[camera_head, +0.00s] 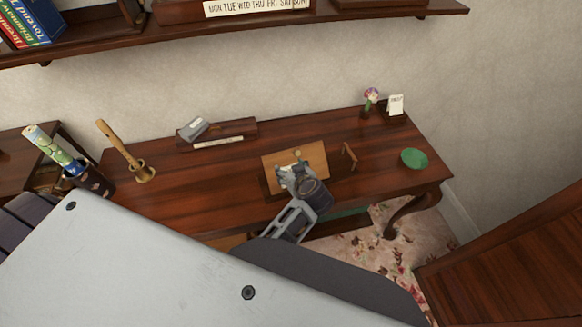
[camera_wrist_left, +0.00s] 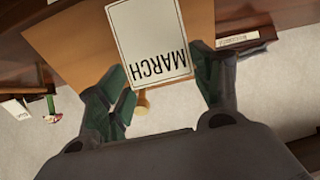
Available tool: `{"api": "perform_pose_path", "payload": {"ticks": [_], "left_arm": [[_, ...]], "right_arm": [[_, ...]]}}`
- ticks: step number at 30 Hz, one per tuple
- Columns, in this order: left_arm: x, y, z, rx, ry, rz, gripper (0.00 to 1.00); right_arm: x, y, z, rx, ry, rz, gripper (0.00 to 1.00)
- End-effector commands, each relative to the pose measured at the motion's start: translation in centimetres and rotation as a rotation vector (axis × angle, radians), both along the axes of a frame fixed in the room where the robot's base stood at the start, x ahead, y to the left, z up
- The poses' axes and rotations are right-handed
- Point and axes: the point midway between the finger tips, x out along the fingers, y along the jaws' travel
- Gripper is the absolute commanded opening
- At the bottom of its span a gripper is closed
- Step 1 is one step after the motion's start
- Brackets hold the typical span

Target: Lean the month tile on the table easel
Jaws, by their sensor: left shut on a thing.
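The table easel (camera_head: 315,158) is a tan wooden board near the front middle of the dark desk; the board also fills the upper part of the left wrist view (camera_wrist_left: 65,50). The month tile (camera_wrist_left: 148,35) is a white card with a dark edge, reading MARCH upside down in the left wrist view, in front of the board. My left gripper (camera_head: 290,168) is over the board, its fingers (camera_wrist_left: 163,75) shut on the tile from both sides. In the head view the gripper hides most of the tile. Whether the tile touches the board is unclear. My right gripper is out of view.
A small wooden piece (camera_head: 349,156) stands right of the easel. A green dish (camera_head: 414,158), flower vase (camera_head: 370,98) and card holder (camera_head: 394,110) are farther right. A shelf (camera_head: 270,32) hangs above.

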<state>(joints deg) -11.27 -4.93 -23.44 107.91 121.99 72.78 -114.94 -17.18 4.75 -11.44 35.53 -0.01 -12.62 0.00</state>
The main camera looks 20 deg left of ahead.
Motion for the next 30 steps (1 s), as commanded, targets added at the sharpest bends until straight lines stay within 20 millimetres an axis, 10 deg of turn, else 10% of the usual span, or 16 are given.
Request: {"api": "perform_pose_path", "payload": {"ticks": [18,19,24,30], "left_arm": [[-0.02,0.05,-0.94,0.001,0.001,0.0,0.18],[-0.01,0.05,-0.94,0.001,0.001,0.0,0.68],[0.0,0.03,-0.89,0.001,0.0,-0.001,0.9],[0.01,0.0,-0.83,0.0,-0.001,-0.001,0.9]], "right_arm": [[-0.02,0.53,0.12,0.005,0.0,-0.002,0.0],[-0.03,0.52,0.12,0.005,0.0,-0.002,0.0],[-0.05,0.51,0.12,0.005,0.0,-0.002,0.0],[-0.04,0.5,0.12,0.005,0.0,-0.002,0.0]]}}
